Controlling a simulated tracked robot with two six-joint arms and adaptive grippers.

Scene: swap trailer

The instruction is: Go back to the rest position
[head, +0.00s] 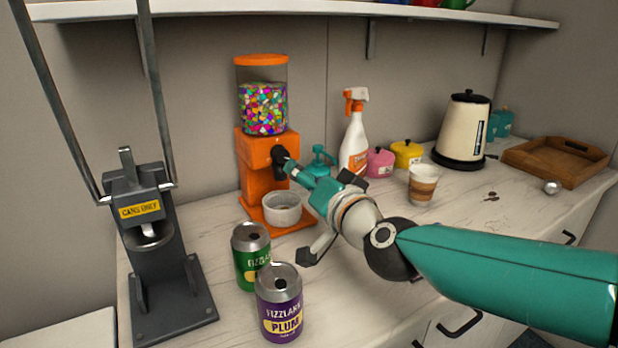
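My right arm comes in from the right and reaches across the counter toward the orange candy dispenser (268,170). The end of my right gripper (286,164) is at the dark knob on the dispenser's front. It overlaps the knob in this view, and I cannot tell whether it touches or grips it. Its fingers are too small and covered to show whether they are open or shut. My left gripper is not in view. A white bowl (281,209) stands at the dispenser's foot, below the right gripper.
A green can (250,257) and a purple can (279,303) stand in front, left of my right arm. A can crusher (155,250) is at left. A spray bottle (355,135), paper cup (422,185), kettle (465,128) and wooden tray (555,160) stand behind the arm. A shelf (300,12) runs above.

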